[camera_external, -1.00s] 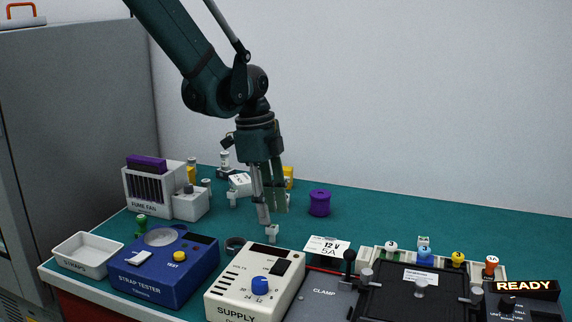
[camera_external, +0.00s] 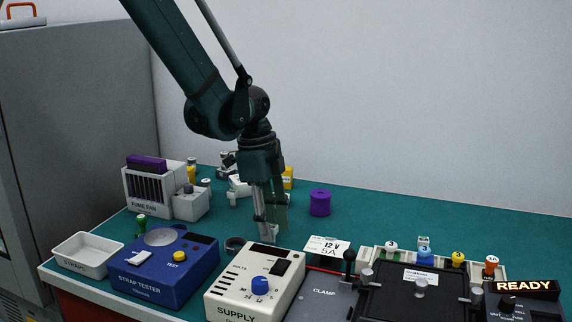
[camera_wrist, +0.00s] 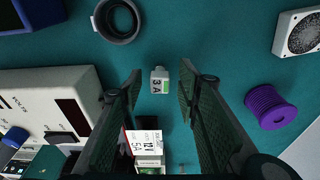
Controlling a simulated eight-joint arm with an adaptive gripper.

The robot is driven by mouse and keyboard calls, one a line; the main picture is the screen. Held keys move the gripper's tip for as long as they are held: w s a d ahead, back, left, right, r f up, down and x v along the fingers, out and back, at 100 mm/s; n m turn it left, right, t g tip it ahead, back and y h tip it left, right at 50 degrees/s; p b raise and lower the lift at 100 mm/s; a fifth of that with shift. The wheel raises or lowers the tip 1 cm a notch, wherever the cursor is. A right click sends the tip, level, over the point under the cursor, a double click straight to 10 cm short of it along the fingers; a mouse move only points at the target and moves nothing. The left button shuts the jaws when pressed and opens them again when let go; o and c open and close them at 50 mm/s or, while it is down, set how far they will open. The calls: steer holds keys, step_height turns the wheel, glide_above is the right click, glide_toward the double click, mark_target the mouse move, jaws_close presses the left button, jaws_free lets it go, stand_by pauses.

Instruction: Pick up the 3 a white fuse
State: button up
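The 3 A white fuse (camera_wrist: 159,81) stands on the teal bench in the wrist view, a small white block with a "3 A" label and a green patch. In the external view the fuse is mostly hidden by my fingers. My gripper (camera_wrist: 157,88) is open, with one finger on each side of the fuse and a gap on both sides. In the external view my gripper (camera_external: 270,234) points straight down, with its tips low behind the supply.
The cream supply (camera_external: 255,284) stands close in front of the fingers. A dark ring (camera_wrist: 118,20) and a purple spool (camera_wrist: 270,107) lie nearby. A card marked 12 V 5A (camera_external: 326,246) stands right of the supply.

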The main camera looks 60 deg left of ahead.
steer(key=shift+w+d+f, duration=0.1)
steer(key=shift+f, duration=0.7)
steer(key=shift+c, duration=0.2)
steer(key=c, duration=0.9)
